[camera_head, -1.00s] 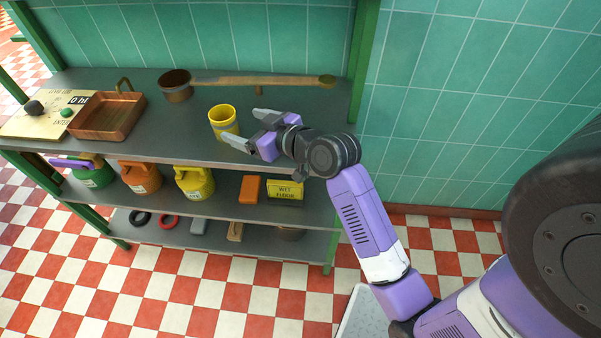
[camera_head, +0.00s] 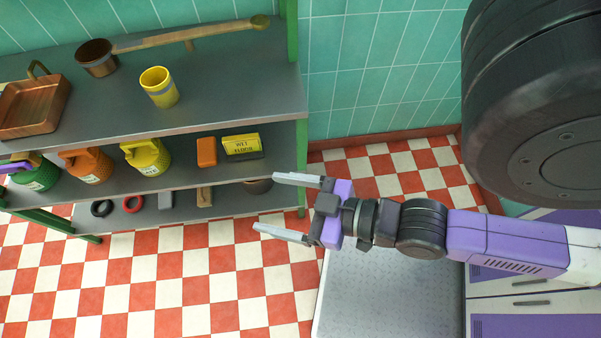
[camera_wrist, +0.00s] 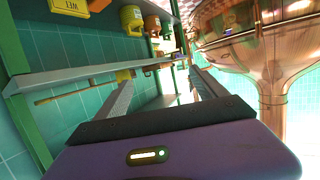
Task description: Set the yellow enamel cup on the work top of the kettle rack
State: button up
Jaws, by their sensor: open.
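The yellow enamel cup (camera_head: 159,88) stands upright on the grey work top (camera_head: 225,80) of the kettle rack, near its front edge. Nothing touches the cup. My gripper (camera_head: 265,203) is open and empty, out in front of the rack's right end and well clear of the cup. In the wrist view the open jaws (camera_wrist: 158,88) show nothing between them.
Lower shelves hold cans (camera_head: 148,156), a yellow box (camera_head: 243,147) and small items. A large copper vessel (camera_wrist: 262,40) shows in the wrist view.

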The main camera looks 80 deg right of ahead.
jog(key=shift+n+y, duration=0.5)
jog(key=shift+y, duration=0.1)
jog(key=s+r, duration=0.1)
jog(key=s+a+r, duration=0.1)
jog(key=s, duration=0.1)
jog(key=s+a+r, duration=0.1)
jog(key=shift+s, duration=0.25)
dwell(0.5)
